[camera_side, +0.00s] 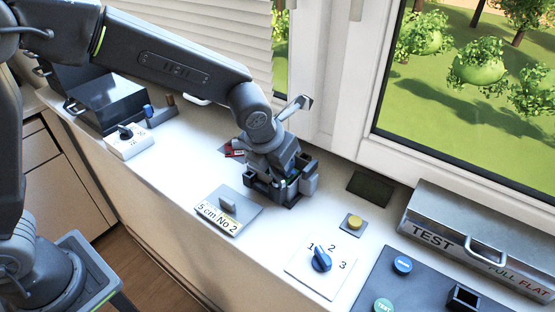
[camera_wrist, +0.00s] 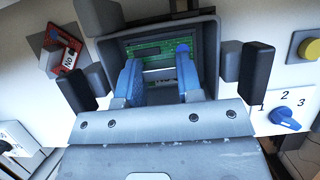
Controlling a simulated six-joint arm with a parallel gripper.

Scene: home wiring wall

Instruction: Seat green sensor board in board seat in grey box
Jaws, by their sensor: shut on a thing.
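The grey box (camera_wrist: 207,28) stands on the white sill below the window; in the side view the grey box (camera_side: 287,200) is partly covered by my wrist. The green sensor board (camera_wrist: 150,46) shows in the wrist view inside the box opening, near its far wall. My gripper (camera_wrist: 160,62) reaches into the box with its two blue fingers apart, shut on the green board between them. The board's lower edge and the board seat are hidden, so I cannot tell whether the board touches the seat.
A grey plate marked "5 cm No 2" (camera_side: 228,209) lies in front of the box. A blue dial (camera_side: 321,259), a yellow button (camera_side: 355,222) and a metal TEST case (camera_side: 480,240) are to the right. A red label card (camera_wrist: 65,50) is left. White sill shows between them.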

